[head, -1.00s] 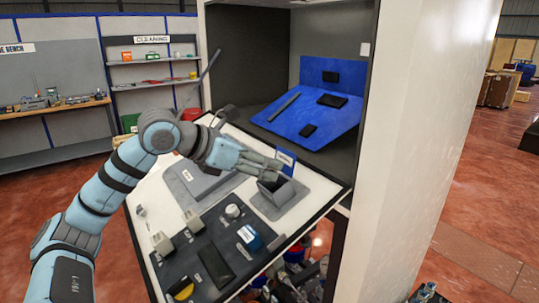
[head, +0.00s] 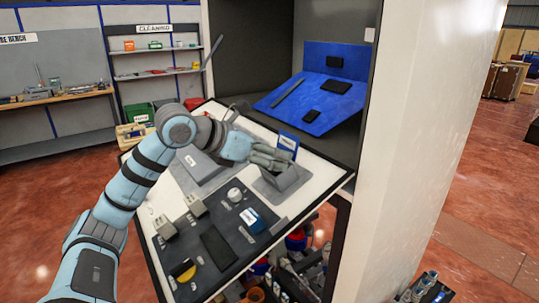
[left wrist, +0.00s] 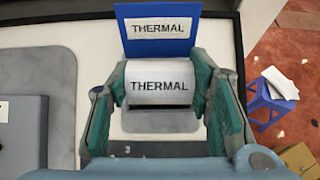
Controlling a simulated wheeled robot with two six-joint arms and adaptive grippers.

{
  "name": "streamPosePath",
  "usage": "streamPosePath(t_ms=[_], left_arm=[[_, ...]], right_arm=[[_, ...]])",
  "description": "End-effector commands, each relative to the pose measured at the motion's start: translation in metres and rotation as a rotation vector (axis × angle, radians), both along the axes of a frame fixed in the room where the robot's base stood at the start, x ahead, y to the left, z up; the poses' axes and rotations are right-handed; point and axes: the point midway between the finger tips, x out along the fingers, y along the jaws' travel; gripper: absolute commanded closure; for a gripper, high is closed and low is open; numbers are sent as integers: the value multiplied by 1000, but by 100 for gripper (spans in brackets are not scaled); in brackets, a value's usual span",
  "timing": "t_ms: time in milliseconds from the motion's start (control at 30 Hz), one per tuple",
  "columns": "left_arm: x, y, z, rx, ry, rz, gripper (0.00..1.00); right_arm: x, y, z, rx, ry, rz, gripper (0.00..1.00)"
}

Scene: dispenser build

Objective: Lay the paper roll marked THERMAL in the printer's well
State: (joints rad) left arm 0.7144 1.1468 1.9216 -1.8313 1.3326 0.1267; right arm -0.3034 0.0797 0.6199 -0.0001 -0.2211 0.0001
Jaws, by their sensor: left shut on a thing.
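A white paper roll (left wrist: 160,84) marked THERMAL lies crosswise between the fingers of my left gripper (left wrist: 161,92) in the left wrist view. The gripper is shut on it at both ends. In the head view my left gripper (head: 272,160) is at a grey open-topped box (head: 285,181) on the tilted worktop; the roll is hard to make out there. A blue plate (left wrist: 158,32) with a THERMAL label stands just behind the roll; it also shows in the head view (head: 287,143). I cannot tell whether the roll touches the box. My right gripper is out of view.
A labelled grey unit (head: 198,165) lies left of the box on the white worktop (head: 150,215). A dark mat (head: 212,245) in front holds small parts and a blue-and-white piece (head: 251,220). A blue sloped panel (head: 300,98) is behind, and a pale wall (head: 425,110) stands right.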

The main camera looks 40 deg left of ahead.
Motion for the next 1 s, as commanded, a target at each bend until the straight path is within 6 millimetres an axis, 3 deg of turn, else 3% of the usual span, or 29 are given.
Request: streamPosePath(t_ms=[33, 233, 267, 400, 1000], left_arm=[[-2, -1, -11, 4, 29, -6, 82], [-2, -2, -12, 2, 30, -9, 82], [-2, -2, -12, 2, 30, -9, 49], [-2, -2, -12, 3, 29, -9, 31], [-2, 0, -10, 4, 27, -5, 31]], right_arm=[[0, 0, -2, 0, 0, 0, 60], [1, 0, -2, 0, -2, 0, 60], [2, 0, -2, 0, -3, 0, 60], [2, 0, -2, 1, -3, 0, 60], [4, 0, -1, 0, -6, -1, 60]])
